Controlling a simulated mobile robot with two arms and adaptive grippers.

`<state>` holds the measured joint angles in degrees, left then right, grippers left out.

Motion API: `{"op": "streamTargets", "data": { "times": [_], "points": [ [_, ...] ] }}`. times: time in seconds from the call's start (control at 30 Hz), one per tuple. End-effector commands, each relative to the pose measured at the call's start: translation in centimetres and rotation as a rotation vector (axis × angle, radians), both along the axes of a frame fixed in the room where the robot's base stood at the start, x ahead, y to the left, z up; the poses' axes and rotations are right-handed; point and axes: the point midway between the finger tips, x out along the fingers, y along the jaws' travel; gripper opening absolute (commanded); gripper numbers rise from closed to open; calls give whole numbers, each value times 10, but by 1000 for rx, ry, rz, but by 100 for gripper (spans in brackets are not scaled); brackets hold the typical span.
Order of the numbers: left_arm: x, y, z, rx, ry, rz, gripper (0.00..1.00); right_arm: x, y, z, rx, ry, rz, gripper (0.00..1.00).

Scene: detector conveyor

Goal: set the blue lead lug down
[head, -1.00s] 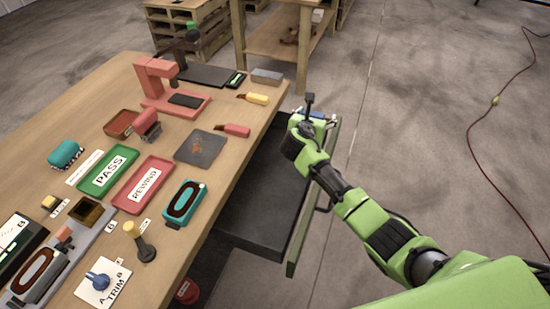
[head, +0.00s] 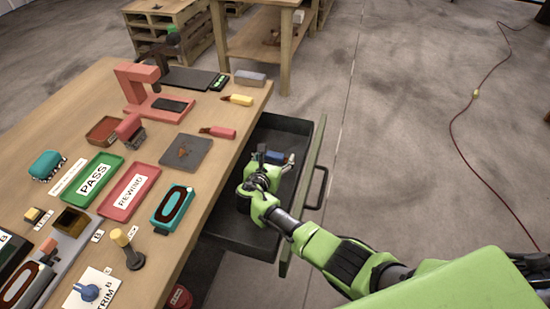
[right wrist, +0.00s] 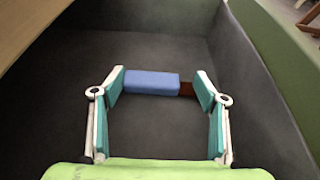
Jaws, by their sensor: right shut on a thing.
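The blue lead lug (right wrist: 150,82) sits between the fingertips of my right gripper (right wrist: 160,86) in the right wrist view. A short brown-red part shows at its right end. The right gripper is shut on it, pads at its two ends. In the head view the right gripper (head: 268,163) is inside the open drawer, with the blue lug (head: 276,157) partly hidden at its tips. The dark drawer floor (right wrist: 165,50) lies below; whether the lug touches it I cannot tell. My left gripper is not in view.
The open drawer (head: 240,236) stands out from the bench's right side, its green front (head: 311,170) carrying a handle. On the bench, a red-handled lug (head: 220,132) and a yellow-handled lug (head: 238,99) lie near the edge. The drawer floor around the gripper looks clear.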

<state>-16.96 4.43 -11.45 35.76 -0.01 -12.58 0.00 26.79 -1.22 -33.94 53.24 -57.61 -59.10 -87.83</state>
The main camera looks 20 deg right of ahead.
Motion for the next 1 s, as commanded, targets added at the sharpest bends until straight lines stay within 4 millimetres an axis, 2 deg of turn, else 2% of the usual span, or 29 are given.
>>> {"op": "streamTargets", "data": {
  "times": [0.37, 0.4, 0.47, 0.87, 1.0],
  "points": [
    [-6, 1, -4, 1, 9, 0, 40, 0, 0, -5, 0, 0, 0, 42],
    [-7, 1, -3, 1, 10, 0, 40, 0, 0, -4, 0, 0, 0, 72],
    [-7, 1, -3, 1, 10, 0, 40, 0, 0, -4, 0, 0, 0, 83],
    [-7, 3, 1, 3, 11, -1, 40, 0, 0, 1, 1, -1, 0, 83],
    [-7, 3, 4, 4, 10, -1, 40, -12, 8, 6, 2, 0, 1, 83]
  ]
}}
